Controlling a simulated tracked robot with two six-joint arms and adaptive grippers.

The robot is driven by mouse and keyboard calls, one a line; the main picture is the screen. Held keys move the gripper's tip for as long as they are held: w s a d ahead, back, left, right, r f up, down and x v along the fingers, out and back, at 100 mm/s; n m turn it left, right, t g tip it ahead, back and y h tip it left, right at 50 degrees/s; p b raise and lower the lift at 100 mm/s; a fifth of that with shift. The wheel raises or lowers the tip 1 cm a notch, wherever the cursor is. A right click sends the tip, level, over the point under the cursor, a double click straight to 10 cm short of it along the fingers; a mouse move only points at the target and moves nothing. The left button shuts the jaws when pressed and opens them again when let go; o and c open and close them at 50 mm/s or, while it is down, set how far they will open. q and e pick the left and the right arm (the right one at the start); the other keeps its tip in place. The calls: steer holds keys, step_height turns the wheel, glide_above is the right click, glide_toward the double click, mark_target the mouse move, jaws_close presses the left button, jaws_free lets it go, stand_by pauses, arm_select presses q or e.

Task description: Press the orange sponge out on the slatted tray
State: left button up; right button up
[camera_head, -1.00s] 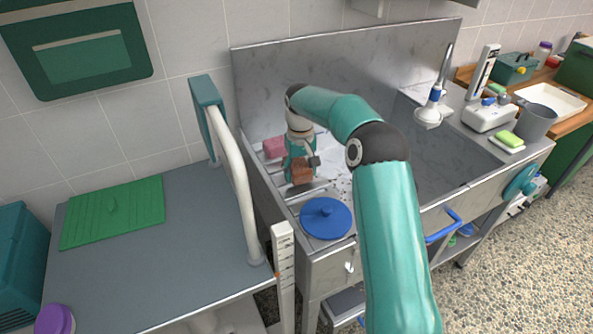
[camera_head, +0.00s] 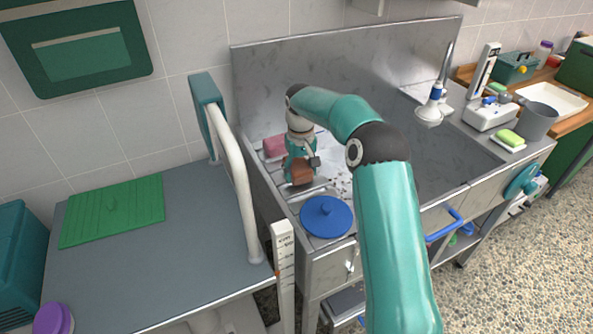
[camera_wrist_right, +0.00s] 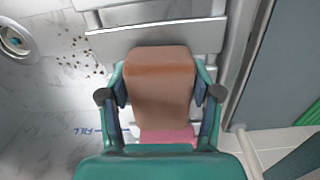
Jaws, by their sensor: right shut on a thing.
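The orange sponge (camera_head: 301,173), brownish orange, is between the fingers of my right gripper (camera_head: 300,167) at the left end of the sink. In the right wrist view the sponge (camera_wrist_right: 158,75) is clamped between both fingers and its far part overlaps the pale slats of the slatted tray (camera_wrist_right: 110,43). The tray's slats (camera_head: 330,184) also show beside and below the sponge in the head view. I cannot tell whether the sponge's underside touches the slats. My left gripper is out of view.
A pink block (camera_head: 275,146) lies behind my right gripper, near the back wall. A blue round lid (camera_head: 326,216) sits in front of the tray. Dark crumbs (camera_wrist_right: 88,60) and a drain (camera_wrist_right: 14,40) lie on the sink floor. A white curved rail (camera_head: 238,190) stands to the left.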

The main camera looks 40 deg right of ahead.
mark_target(301, 167)
steer(key=shift+s+a+f+b, duration=0.1)
steer(key=shift+f+b, duration=0.2)
steer(key=shift+f, duration=0.3)
stand_by(1.2)
step_height(301, 167, up, 7)
steer(key=p, duration=0.6)
steer(key=shift+r, duration=0.15)
stand_by(0.6)
